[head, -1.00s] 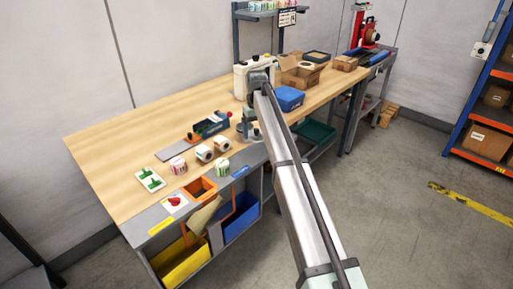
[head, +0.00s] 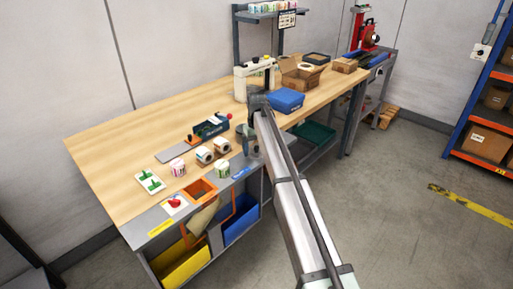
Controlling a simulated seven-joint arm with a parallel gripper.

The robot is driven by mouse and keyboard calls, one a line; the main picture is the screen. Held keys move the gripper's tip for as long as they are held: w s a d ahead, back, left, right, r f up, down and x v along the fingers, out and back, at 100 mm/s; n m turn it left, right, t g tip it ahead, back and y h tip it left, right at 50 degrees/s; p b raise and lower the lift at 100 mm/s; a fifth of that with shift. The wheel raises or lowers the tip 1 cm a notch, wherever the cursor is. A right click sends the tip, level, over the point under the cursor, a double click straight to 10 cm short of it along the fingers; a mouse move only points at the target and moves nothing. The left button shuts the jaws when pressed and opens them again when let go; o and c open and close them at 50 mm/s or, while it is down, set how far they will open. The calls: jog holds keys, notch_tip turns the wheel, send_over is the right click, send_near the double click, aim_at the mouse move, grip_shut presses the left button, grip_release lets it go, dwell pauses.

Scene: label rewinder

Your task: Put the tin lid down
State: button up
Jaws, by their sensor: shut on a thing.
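My gripper (head: 251,150) is low over the front edge of the workbench (head: 120,165), right of the label rolls. It is small and partly covered by my own arm. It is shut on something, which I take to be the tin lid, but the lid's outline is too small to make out. I cannot tell whether the held thing touches the bench. A small tin-like item with a pink and white label (head: 178,168) stands on the bench to the left of the rolls.
Two label rolls (head: 205,155) lie left of my gripper. An orange-rimmed opening (head: 200,190) is in front.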

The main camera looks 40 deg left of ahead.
jog(key=o, duration=0.8)
